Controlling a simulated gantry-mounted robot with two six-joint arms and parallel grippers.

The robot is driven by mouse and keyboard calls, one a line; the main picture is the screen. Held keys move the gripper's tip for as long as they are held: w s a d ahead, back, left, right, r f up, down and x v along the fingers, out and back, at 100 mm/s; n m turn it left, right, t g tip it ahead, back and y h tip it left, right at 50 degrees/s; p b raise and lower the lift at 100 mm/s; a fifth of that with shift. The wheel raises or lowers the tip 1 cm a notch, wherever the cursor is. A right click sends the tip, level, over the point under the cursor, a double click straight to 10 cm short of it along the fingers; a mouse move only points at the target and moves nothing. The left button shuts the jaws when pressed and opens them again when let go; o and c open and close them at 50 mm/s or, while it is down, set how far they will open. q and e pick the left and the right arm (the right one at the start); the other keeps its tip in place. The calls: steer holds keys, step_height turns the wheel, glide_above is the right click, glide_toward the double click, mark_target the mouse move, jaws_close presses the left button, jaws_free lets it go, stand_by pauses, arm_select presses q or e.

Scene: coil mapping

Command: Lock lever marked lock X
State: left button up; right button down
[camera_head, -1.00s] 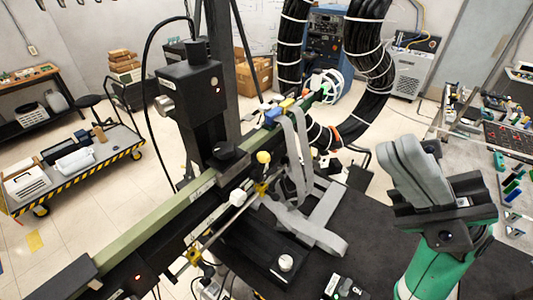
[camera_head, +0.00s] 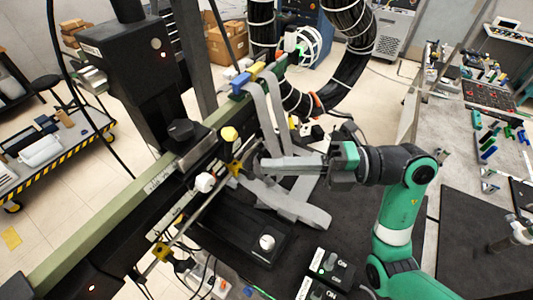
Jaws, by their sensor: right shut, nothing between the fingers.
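My right gripper (camera_head: 264,163) comes in from the right with its grey fingers pointing left. It is shut and empty. Its tips are close to the yellow bracket (camera_head: 236,168) on the black-and-green rail assembly, just right of it; I cannot tell whether they touch. A yellow ball knob (camera_head: 229,133) stands on the rail just up and left of the tips. A white knob (camera_head: 205,182) sits lower left of them. The labels on the rail are too small to read, so I cannot tell which lever is marked lock X. My left gripper is out of view.
Grey straps (camera_head: 266,118) hang behind the gripper and trail onto the dark table. A black base with a silver knob (camera_head: 267,242) lies below. Black boxes (camera_head: 331,267) with white labels stand on the table. Thick black cables (camera_head: 348,25) hang behind.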

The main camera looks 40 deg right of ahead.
mark_target(228, 146)
steer(key=p+x, duration=0.1)
steer(key=x, duration=0.8)
steer(key=shift+w+d+r, duration=0.1)
steer(key=shift+w+d, duration=0.2)
steer(key=shift+d, duration=0.35)
steer(key=shift+w+d+f, duration=0.1)
steer(key=shift+w+d, duration=0.15)
steer(key=shift+d, duration=0.4)
steer(key=shift+w+d+r, duration=0.1)
steer(key=shift+w+d, duration=0.2)
steer(key=shift+d, duration=0.35)
